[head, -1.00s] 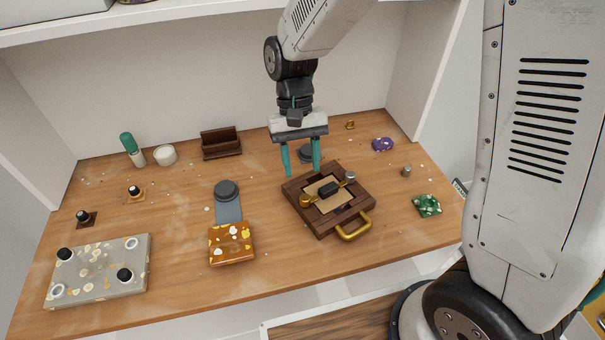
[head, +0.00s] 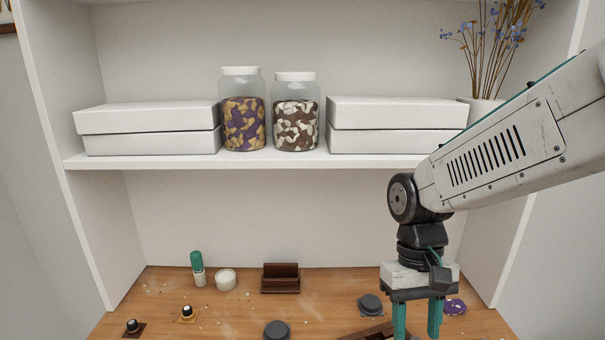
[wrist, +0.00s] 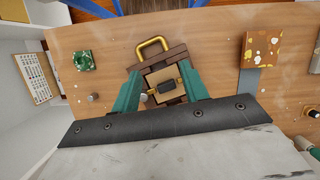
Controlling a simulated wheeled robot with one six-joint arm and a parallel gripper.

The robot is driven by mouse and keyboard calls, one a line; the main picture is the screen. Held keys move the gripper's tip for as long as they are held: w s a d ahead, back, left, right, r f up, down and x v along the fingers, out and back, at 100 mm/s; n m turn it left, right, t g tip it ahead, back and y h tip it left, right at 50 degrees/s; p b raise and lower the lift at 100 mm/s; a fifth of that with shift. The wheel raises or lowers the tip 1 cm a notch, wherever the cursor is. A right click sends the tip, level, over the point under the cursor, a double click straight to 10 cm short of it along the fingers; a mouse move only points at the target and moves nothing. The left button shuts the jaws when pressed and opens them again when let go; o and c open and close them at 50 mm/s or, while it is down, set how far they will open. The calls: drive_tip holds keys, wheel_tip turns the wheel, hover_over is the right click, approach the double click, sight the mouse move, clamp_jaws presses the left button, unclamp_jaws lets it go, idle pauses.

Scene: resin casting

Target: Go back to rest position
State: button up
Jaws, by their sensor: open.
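My gripper (head: 418,318) hangs from my arm at the right of the head view, its two teal fingers apart and pointing down with nothing between them. The box lies on the table below the gripper. In the head view only a corner of the box (head: 366,334) shows at the bottom edge.
White boxes (head: 150,129) and two chip-filled jars (head: 243,122) stand on the shelf (head: 300,162) above. On the table are a teal-topped tool (head: 197,268), white cup (head: 225,280), dark brown holder (head: 281,285), grey discs (head: 370,304) and purple piece (head: 455,306). A green piece (wrist: 84,60) and orange slab (wrist: 276,46) show in the wrist view.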

drive_tip(key=s+d+r+m+t, duration=0.1)
drive_tip(key=s+d+r+t, duration=0.4)
drive_tip(key=s+d+r, duration=0.3)
drive_tip(key=shift+s+r, duration=0.4)
drive_tip(key=shift+s, duration=0.95)
